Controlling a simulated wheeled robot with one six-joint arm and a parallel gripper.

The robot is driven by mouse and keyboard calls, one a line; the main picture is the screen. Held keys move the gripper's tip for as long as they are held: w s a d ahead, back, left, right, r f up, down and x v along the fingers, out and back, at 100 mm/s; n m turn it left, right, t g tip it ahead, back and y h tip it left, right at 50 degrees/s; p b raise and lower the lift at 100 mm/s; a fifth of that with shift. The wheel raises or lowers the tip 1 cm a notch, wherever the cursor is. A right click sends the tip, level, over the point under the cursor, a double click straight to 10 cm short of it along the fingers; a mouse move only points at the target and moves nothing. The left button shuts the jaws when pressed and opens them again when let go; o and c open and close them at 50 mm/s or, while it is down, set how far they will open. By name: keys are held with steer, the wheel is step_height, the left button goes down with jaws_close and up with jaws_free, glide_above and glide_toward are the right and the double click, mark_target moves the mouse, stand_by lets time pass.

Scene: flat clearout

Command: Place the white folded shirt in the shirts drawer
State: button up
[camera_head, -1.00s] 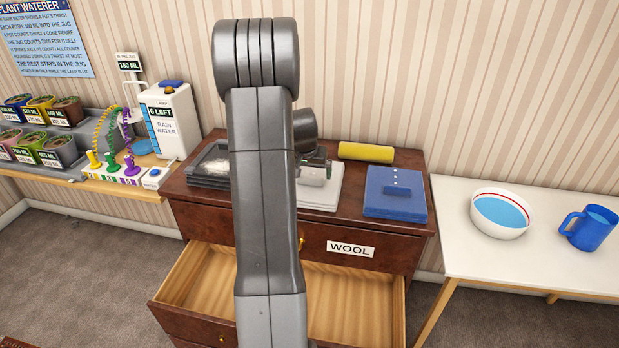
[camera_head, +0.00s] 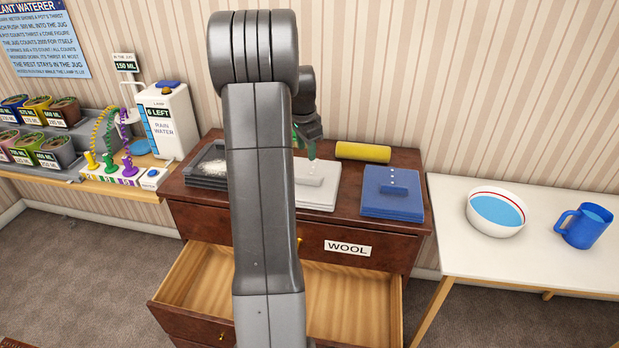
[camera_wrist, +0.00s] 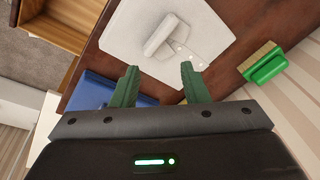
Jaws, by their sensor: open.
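The white folded shirt (camera_head: 322,195) lies flat on top of the brown dresser, with a raised white bar on it; it also shows in the wrist view (camera_wrist: 200,25). My gripper (camera_head: 308,150) is above the shirt's back part. In the wrist view its two green fingers (camera_wrist: 158,84) are apart with nothing between them, clear of the shirt. The lower drawer (camera_head: 350,300) is pulled out, and its visible inside is bare wood. My arm hides part of it and any label. The shut upper drawer is labelled WOOL (camera_head: 349,248).
A yellow roll (camera_head: 363,152) lies behind. A green-handled brush-like thing (camera_wrist: 264,66) is near the wall. A side table holds a bowl (camera_head: 496,213) and blue mug (camera_head: 586,227).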

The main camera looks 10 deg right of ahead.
steer(key=w+m+g, duration=0.1)
steer(key=m, duration=0.3)
steer(key=m+g+y+p, duration=0.1)
steer(key=m+p, duration=0.2)
steer(key=m, duration=0.2)
glide_above(308, 176)
step_height(308, 176, down, 7)
steer(key=shift+s+a+f, duration=0.1)
steer(key=shift+a+f, duration=0.05)
steer(key=shift+f, duration=0.05)
steer(key=shift+f+p, duration=0.8)
steer(key=shift+f, duration=1.9)
jaws_close()
